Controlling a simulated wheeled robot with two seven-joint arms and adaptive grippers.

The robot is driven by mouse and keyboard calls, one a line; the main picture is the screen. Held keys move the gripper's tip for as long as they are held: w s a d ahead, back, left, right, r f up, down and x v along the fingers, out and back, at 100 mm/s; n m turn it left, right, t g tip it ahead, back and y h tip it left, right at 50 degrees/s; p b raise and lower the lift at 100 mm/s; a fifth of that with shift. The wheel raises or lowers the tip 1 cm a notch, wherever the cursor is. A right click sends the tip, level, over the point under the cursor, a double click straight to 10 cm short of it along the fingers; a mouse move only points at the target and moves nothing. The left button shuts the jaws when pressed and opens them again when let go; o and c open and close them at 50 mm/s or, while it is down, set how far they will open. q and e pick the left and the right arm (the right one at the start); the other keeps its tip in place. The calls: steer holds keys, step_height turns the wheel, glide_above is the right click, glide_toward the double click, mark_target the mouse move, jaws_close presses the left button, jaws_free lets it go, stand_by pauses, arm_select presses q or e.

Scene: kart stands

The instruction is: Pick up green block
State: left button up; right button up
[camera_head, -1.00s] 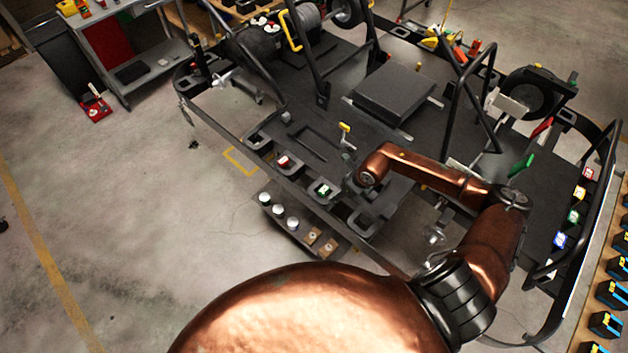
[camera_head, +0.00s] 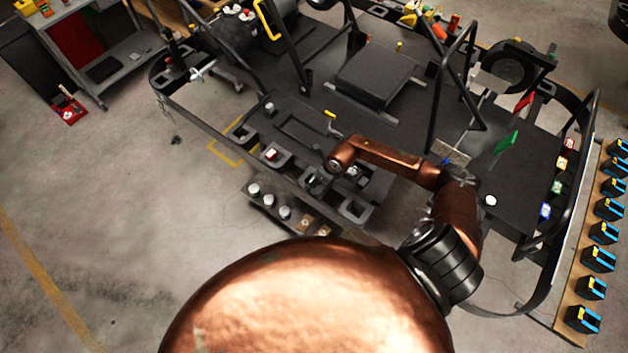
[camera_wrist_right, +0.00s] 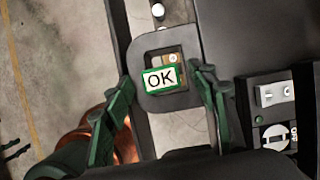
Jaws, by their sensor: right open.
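The green block (camera_wrist_right: 163,80) has a white face marked "OK" and sits in a dark square holder (camera_wrist_right: 150,104) in the right wrist view. My right gripper (camera_wrist_right: 162,75) is open, with one green finger on each side of the block and a gap on both sides. In the head view my copper right arm reaches over the row of holders on the cart's near edge. There the block is not clearly visible beside the arm's end. My left gripper is not in view.
A holder with a red-marked block (camera_head: 271,154) is left of my arm's end. White-capped cylinders (camera_head: 269,199) stand on a lower shelf. A black box (camera_head: 374,72) and bent black frame bars stand on the cart. Open floor lies to the left.

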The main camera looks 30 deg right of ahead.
steer(key=c, duration=0.9)
steer(key=shift+c, duration=0.6)
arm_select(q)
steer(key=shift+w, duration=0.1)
